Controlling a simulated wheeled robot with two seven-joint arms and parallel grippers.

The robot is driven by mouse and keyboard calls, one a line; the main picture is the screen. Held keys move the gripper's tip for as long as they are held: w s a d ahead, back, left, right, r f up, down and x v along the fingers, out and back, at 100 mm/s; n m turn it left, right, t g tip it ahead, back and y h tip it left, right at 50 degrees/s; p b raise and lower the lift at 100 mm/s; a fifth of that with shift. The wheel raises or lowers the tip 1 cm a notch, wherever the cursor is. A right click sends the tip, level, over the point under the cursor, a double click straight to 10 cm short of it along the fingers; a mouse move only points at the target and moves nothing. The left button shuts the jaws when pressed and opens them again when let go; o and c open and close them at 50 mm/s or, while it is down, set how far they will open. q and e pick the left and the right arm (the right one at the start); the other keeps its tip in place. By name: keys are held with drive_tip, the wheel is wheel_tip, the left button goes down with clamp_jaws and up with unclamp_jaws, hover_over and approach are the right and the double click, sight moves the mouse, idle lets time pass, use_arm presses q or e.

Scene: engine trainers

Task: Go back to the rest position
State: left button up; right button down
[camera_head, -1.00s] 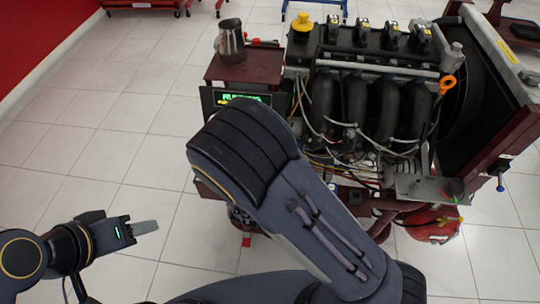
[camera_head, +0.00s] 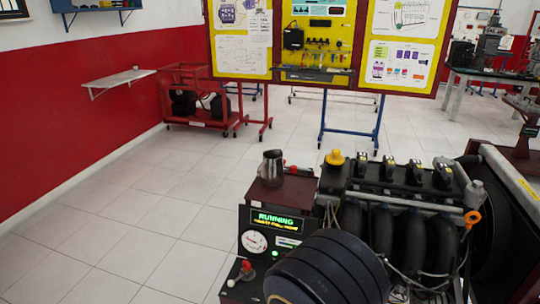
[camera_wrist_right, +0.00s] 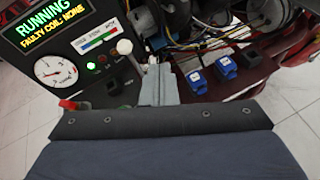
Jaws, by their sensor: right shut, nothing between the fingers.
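The engine trainer (camera_head: 400,225) stands at the lower right of the head view, with a yellow cap and black coils on top. Its control panel (camera_head: 258,238) has a lit green "RUNNING" display and a round gauge. My right gripper (camera_wrist_right: 158,75) shows there as grey fingers, shut and empty, in front of the panel's right edge. In the head view my dark arm covers part of the trainer's front, and neither gripper shows.
A metal jug (camera_head: 271,168) stands on the trainer's dark red shelf. Two blue connectors (camera_wrist_right: 197,81) lie right of my right gripper. A red cart (camera_head: 200,98) and a yellow poster board (camera_head: 330,45) stand further back. The tiled floor on the left is clear.

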drive_tip(key=s+d+r+m+g+y+p, duration=0.1)
drive_tip(key=s+d+r+m+g, duration=0.3)
drive_tip(key=s+d+m+g, duration=0.25)
drive_tip(key=s+d+r+m+g+y+p, duration=0.1)
drive_tip(key=s+d+r+m+g+y, duration=0.15)
drive_tip(key=s+d+m, duration=0.45)
use_arm(q)
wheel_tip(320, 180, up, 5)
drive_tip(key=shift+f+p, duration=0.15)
drive_tip(key=shift+p, duration=1.05)
use_arm(e)
drive_tip(key=s+a+r+m+t+y, duration=0.1)
drive_tip(key=s+r+m+t+y, duration=0.2)
drive_tip(key=s+r+m+y, duration=0.4)
wheel_tip(320, 180, up, 4)
drive_tip(key=m, duration=0.8)
drive_tip(key=shift+s+a+r+t, duration=0.15)
drive_tip(key=shift+s+a+t, duration=0.05)
drive_tip(key=shift+a+t, duration=0.2)
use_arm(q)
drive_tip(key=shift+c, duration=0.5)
